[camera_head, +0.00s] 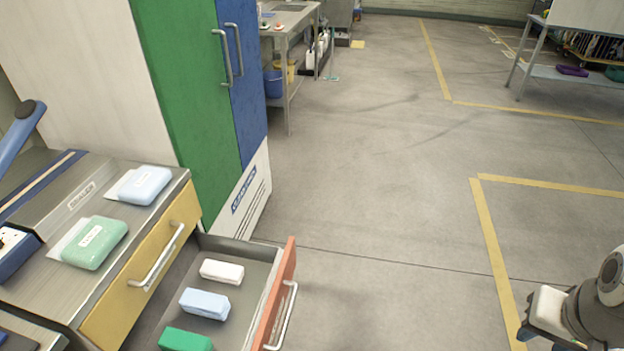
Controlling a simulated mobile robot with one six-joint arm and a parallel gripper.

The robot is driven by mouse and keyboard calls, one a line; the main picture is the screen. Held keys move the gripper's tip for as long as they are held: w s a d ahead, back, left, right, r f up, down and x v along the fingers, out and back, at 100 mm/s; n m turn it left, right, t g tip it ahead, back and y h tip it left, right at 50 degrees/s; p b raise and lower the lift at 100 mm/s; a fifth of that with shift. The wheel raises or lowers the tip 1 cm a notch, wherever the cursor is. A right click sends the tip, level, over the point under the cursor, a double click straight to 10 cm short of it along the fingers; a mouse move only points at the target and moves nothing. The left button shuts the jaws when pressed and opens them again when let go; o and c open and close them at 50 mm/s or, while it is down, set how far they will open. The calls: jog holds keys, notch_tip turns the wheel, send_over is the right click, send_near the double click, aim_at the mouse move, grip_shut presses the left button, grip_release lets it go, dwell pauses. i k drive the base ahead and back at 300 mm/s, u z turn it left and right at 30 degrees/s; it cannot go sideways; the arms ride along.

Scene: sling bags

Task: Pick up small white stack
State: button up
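A small white stack (222,271) lies in the open drawer (257,255), at its far end. A pale blue stack (205,303) and a green stack (185,340) lie nearer in the same drawer, in a row with it. My gripper (548,328) is at the lower right edge, well apart from the drawer, over the floor. A pale block-like piece shows at it; I cannot tell whether this is held or part of the gripper. The fingers are partly cut off by the frame.
The drawer has an orange front (273,300) with a metal handle. Above, a countertop (50,285) holds a light blue pack (145,185) and a green pack (95,243). A green and blue cabinet (185,90) stands behind. The floor between drawer and gripper is clear.

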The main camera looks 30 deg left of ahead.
aim_at(217, 271)
jog(key=z, duration=0.05)
jog(key=i, duration=2.35)
jog(key=u, duration=1.3)
jog(key=k, duration=0.1)
jog(key=u, duration=2.85)
jog(key=i, duration=1)
jog(key=u, duration=0.1)
